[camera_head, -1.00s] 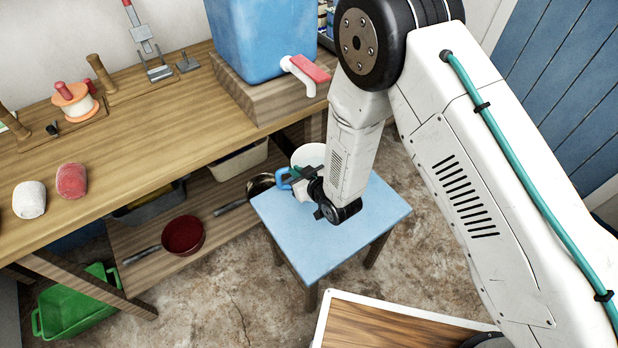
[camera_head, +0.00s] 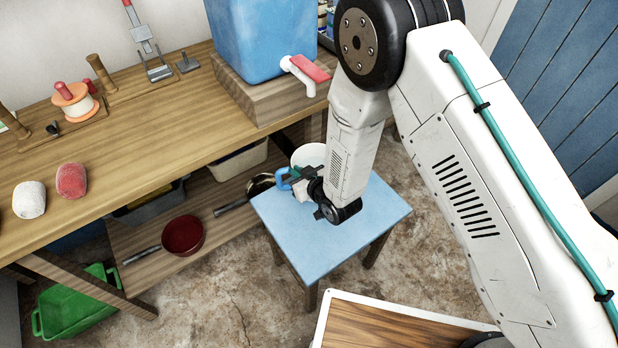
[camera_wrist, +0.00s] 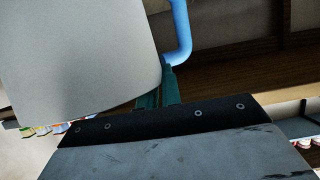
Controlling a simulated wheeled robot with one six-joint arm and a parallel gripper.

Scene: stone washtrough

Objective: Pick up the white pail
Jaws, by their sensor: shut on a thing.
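The white pail (camera_head: 309,153) is at the back left of the small blue table, largely hidden behind my arm and gripper. Its blue handle (camera_head: 283,179) shows at the left. My gripper (camera_head: 297,176) is shut on the pail at its blue handle. In the wrist view the pail's pale wall (camera_wrist: 80,55) fills the upper left, and the blue handle (camera_wrist: 181,35) runs down to the teal fingers of my gripper (camera_wrist: 160,88). I cannot tell whether the pail's base touches the table.
The blue table (camera_head: 325,245) is otherwise bare. A wooden workbench (camera_head: 150,150) stands left, bearing a blue water container (camera_head: 255,45) with a red-topped tap. A dark red pan (camera_head: 183,235) lies on its lower shelf. A green tub (camera_head: 75,305) is on the floor.

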